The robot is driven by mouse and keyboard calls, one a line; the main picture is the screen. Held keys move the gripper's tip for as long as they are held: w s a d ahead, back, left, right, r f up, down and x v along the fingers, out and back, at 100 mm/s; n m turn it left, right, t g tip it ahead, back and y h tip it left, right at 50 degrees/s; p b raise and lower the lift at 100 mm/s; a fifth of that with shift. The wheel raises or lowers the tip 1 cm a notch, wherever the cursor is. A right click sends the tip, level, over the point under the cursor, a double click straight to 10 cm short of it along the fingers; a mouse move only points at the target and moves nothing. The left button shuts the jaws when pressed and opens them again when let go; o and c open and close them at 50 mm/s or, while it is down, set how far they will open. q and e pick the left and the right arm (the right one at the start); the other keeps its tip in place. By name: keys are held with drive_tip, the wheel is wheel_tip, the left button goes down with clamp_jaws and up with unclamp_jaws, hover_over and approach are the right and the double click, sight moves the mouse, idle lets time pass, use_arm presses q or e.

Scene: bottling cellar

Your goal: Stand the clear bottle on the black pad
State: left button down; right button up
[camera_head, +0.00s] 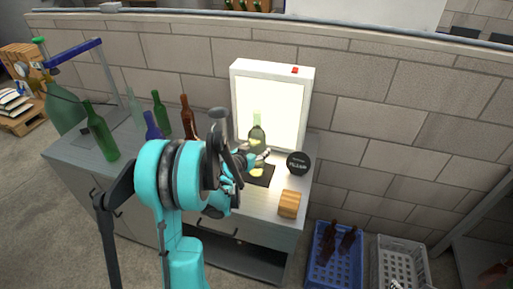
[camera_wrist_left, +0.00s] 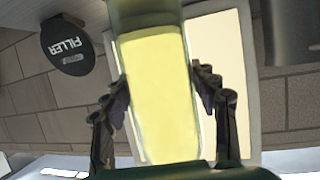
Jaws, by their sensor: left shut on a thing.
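The clear bottle (camera_head: 257,137) is upright in front of the lit panel and looks yellow-green against its light. My left gripper (camera_head: 247,158) is shut around its lower part. In the left wrist view the see-through bottle (camera_wrist_left: 160,85) fills the space between the two fingers of the gripper (camera_wrist_left: 165,95). The black pad (camera_head: 263,178) lies on the bench below the bottle, partly hidden by my gripper. I cannot tell whether the bottle's base touches it. My right gripper is not in view.
The lit white panel (camera_head: 295,106) stands behind the pad. A round black sign (camera_head: 298,163) and a wooden block (camera_head: 289,204) are to the right. Green bottles (camera_head: 100,132), a brown bottle (camera_head: 188,116) and a pale bottle (camera_head: 134,107) stand left. A blue crate (camera_head: 318,272) is on the floor.

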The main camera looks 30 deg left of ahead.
use_arm(q)
drive_tip(key=shift+s+r, duration=0.1)
drive_tip(key=shift+c, duration=2.4)
unclamp_jaws()
drive_tip(key=p+v, duration=0.3)
drive_tip(key=v, duration=0.9)
drive_tip(key=s+d+r+m+g+h, duration=0.1)
drive_tip(key=s+d+g, duration=0.1)
drive_tip(key=d, duration=0.5)
drive_tip(key=s+d+r+g+h, duration=0.1)
drive_tip(key=s+d+r, duration=0.15)
drive_tip(key=d, duration=0.45)
drive_tip(key=s+d+g, duration=0.1)
drive_tip(key=s+d, duration=0.2)
drive_tip(key=s, duration=0.3)
drive_tip(key=s+d+g, duration=0.2)
drive_tip(key=s+d, duration=0.1)
drive_tip(key=s, duration=0.4)
drive_tip(key=shift+d+g+y, duration=0.3)
drive_tip(key=shift+y, duration=0.1)
drive_tip(key=shift+s+f, duration=0.1)
